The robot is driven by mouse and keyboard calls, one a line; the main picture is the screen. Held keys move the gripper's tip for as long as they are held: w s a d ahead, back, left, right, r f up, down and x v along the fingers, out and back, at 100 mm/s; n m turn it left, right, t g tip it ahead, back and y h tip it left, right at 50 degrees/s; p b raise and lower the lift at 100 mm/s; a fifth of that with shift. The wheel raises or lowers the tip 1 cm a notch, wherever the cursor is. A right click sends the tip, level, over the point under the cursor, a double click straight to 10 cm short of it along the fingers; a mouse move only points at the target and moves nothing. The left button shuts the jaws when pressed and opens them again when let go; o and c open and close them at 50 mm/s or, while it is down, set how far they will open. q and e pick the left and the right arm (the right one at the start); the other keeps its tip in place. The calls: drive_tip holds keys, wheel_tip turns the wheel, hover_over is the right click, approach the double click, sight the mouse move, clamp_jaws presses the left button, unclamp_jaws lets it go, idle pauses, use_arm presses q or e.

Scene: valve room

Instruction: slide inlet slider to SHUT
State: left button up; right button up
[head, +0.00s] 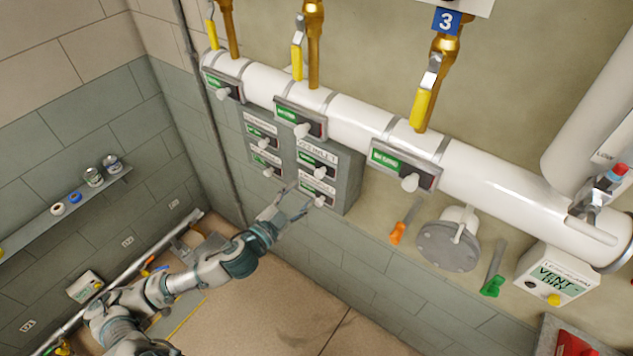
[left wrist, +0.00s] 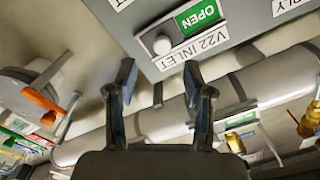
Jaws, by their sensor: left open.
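The inlet slider, labelled V22 INLET, is the upper right one on a grey box (head: 349,178) under the white pipe. Its pale knob (head: 320,171) shows in the head view. In the left wrist view, the knob (left wrist: 162,45) sits at one end of a dark slot, and a green OPEN field (left wrist: 202,16) is uncovered beside it. My left gripper (head: 297,200) is open and empty, in front of the box's lower part. In the left wrist view its two fingertips (left wrist: 160,78) are apart, with the knob in line between them, not visibly touched.
Other sliders share the box, including a lower right one (head: 320,201) close to my fingers. A white pipe (head: 345,116) with its own sliders runs above. A grey flange (head: 447,246), orange handle (head: 397,233) and green handle (head: 492,287) are to the right.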

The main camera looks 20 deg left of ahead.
sight(317, 177)
use_arm(q)
drive_tip(key=x, duration=0.2)
drive_tip(key=p+x, duration=0.1)
drive_tip(key=x, duration=0.4)
drive_tip(key=shift+w+a, duration=0.1)
drive_tip(key=shift+a, duration=0.15)
drive_tip(key=shift+w+d, duration=0.15)
clamp_jaws()
